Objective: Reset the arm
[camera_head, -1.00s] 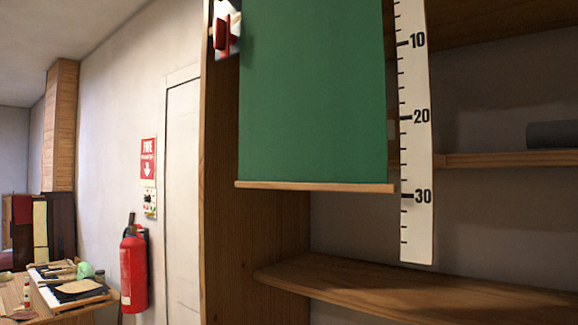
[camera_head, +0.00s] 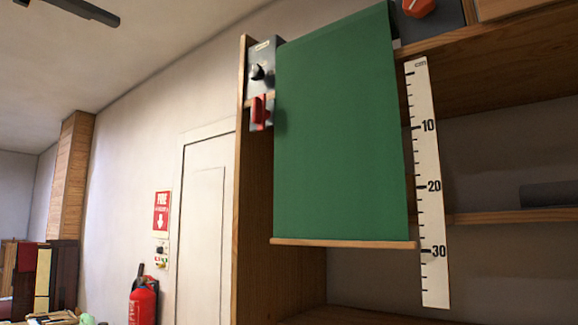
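Neither of my grippers nor any part of my arms shows in the head view. The view is filled by a wooden shelf unit (camera_head: 243,200) with a green hanging sheet (camera_head: 340,130) in front of it. The sheet has a wooden bar (camera_head: 345,243) along its bottom edge. A white ruler strip (camera_head: 430,190) marked 10, 20 and 30 hangs just right of the sheet.
A grey box with a red switch (camera_head: 259,112) is at the shelf's upper left. A white door (camera_head: 205,220), a fire sign (camera_head: 161,212) and a red fire extinguisher (camera_head: 143,303) are to the left. Part of a cluttered table shows at the lower left.

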